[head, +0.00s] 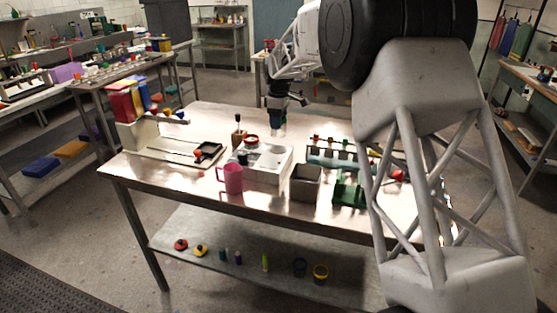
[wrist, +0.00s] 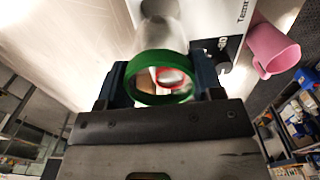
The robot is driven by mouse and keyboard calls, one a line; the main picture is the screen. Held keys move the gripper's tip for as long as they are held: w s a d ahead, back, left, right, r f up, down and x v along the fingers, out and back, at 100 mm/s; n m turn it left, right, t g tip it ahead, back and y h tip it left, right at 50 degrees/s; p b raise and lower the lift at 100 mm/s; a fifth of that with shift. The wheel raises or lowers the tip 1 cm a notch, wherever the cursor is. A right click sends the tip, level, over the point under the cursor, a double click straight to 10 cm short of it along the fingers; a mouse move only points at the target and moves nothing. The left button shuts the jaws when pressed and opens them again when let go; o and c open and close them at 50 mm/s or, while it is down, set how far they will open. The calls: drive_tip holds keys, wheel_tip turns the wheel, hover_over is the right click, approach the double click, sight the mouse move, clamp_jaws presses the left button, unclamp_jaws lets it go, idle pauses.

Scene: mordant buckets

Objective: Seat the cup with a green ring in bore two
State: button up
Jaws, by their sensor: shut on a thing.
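The cup with a green ring (wrist: 160,98) is between the two dark fingers of my gripper (wrist: 161,80) in the wrist view, and the gripper is shut on it. In the head view my gripper (head: 278,103) is above the table, with the pale cup (head: 277,124) below its fingers. The white block (head: 268,176) is below and in front of it, and also shows in the wrist view (wrist: 222,22). A red ring (head: 251,139) shows at the block's back left; a red ring (wrist: 170,76) also shows through the green one.
A pink mug (head: 232,180) stands just left of the block, and a grey open box (head: 305,184) stands to its right. A green rack (head: 349,190) and a tube rack (head: 335,158) are further right. A black tray (head: 208,152) lies left.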

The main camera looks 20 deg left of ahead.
sight(278, 132)
drive_tip(key=shift+f, duration=2.5)
drive_tip(key=shift+f, duration=0.15)
drive_tip(key=shift+f, duration=2.35)
drive_tip(key=shift+f, duration=0.1)
drive_tip(key=o, duration=1)
drive_tip(key=shift+o, duration=0.2)
wheel_tip(278, 132, up, 12)
drive_tip(key=shift+r, duration=0.1)
